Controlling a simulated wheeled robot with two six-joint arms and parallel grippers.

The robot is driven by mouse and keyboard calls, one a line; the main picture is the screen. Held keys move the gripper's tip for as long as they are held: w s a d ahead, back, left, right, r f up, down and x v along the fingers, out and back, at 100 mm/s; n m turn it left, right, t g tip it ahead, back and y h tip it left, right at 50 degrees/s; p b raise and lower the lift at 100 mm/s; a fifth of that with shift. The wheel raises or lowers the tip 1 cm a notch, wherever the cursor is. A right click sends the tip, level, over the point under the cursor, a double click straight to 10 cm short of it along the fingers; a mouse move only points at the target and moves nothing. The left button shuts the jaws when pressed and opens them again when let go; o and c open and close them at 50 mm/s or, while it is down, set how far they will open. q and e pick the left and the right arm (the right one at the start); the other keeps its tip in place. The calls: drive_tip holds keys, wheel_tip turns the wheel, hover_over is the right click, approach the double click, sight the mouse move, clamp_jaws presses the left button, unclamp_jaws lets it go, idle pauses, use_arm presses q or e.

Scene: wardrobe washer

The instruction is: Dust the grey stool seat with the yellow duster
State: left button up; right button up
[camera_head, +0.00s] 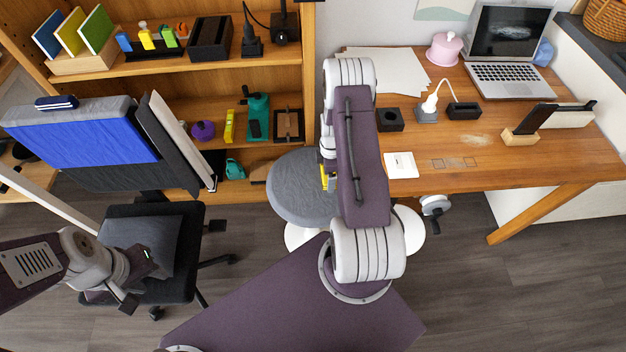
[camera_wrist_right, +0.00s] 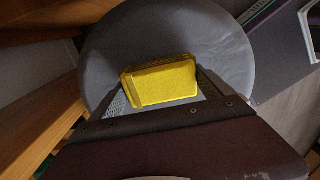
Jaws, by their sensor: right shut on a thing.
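The grey stool seat (camera_head: 291,190) is round and stands in front of the desk, partly covered by my right arm in the head view. It also fills the back of the right wrist view (camera_wrist_right: 212,45). The yellow duster (camera_wrist_right: 165,80) is a block held between the fingers of my right gripper (camera_wrist_right: 161,93), over the seat. I cannot tell whether it touches the seat. In the head view only a sliver of the duster (camera_head: 325,180) shows beside my arm, which hides most of that gripper. My left gripper (camera_head: 142,282) is empty, its fingers apart, by the black chair.
The black office chair (camera_head: 155,245) stands at left. A wooden shelf (camera_head: 180,66) with several small items is behind. The wooden desk (camera_head: 480,150) at right holds a laptop (camera_head: 510,45), papers and a phone stand. Floor at lower right is clear.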

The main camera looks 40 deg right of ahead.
idle(0.4)
drive_tip(key=shift+w+a, duration=0.4)
drive_tip(key=shift+a, duration=0.25)
drive_tip(key=shift+f, duration=0.1)
drive_tip(key=shift+d, duration=0.1)
drive_tip(key=shift+s+d, duration=0.4)
drive_tip(key=shift+d, duration=0.25)
